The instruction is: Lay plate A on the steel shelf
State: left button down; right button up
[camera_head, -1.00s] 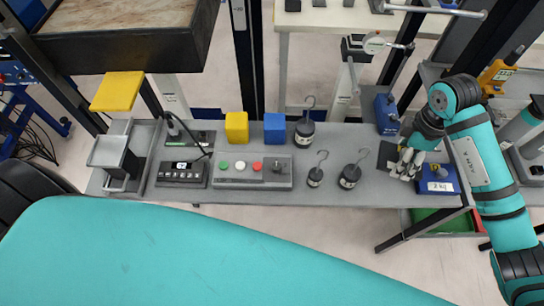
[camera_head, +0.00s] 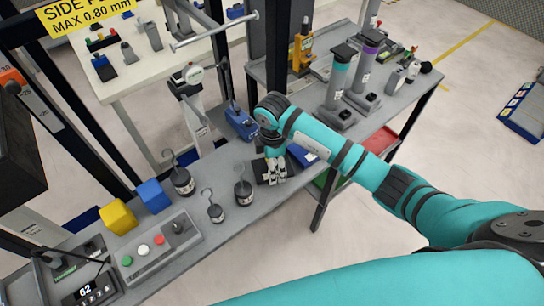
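My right gripper (camera_head: 276,180) points down over the right end of the long grey bench (camera_head: 228,232). A dark flat plate (camera_head: 261,172) lies at its left side, partly behind the fingers. I cannot read a letter on it, so I cannot tell if it is plate A. A blue block with a white label (camera_head: 302,154) is beside the gripper, partly hidden by my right arm. The fingers are small and overlap the dark plate, so their opening and any grip are unclear. I cannot single out a steel shelf. My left gripper is out of view.
Hooked weights (camera_head: 244,190), a blue cube (camera_head: 153,196), a yellow cube (camera_head: 118,217) and a button box (camera_head: 153,248) stand along the bench. A gauge stand (camera_head: 195,100) is behind. A second grey bench (camera_head: 383,122) with teal and purple cylinders is at upper right.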

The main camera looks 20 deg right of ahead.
jog(key=shift+f, duration=1.35)
jog(key=o, duration=1.7)
jog(key=shift+s+f, duration=0.1)
notch_tip(320, 180, up, 12)
jog(key=shift+r+b, duration=0.1)
jog(key=shift+b, duration=0.9)
